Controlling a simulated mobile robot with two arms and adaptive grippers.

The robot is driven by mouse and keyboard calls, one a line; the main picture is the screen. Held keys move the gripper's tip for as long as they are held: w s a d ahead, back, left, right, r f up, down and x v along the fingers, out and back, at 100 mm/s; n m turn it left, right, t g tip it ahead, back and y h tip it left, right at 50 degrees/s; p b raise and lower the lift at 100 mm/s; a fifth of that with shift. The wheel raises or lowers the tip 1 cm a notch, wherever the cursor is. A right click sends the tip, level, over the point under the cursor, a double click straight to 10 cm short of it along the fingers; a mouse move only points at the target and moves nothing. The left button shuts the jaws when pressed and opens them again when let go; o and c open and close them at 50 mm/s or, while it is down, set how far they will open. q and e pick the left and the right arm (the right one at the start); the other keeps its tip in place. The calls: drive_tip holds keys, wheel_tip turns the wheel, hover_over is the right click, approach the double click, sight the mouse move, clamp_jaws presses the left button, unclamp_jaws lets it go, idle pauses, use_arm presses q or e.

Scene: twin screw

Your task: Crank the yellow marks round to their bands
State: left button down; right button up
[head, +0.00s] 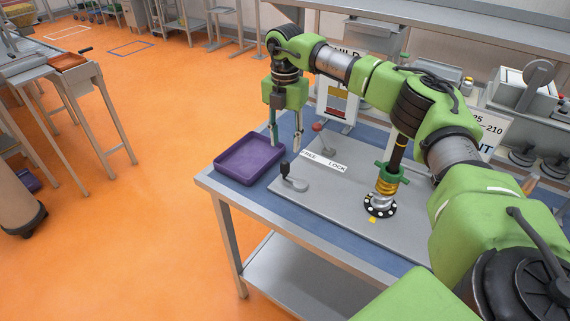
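A grey plate (340,212) lies on the bench with a crank (295,184) that has an upright black knob. A red-knobbed lever (318,128) stands behind a label (324,160) reading FREE and LOCK. An upright screw post (386,186) has a green collar, a gold section and a black dial (380,208) with pale marks at its foot. A small yellow mark (372,219) shows at the dial's front edge. My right gripper (286,150) points down, open and empty, above and behind the crank knob, apart from it. My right arm hides the plate's right part. My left gripper is out of view.
A purple tray (222,164) sits at the bench's left end, left of the crank. A white-framed panel (352,108) with red and yellow areas stands behind. A partly hidden sign (490,128) is at the right.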

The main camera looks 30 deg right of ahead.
sight(285, 161)
wheel_tip(285, 161, down, 10)
drive_tip(key=shift+p, duration=1.05)
drive_tip(key=shift+c, duration=0.4)
clamp_jaws()
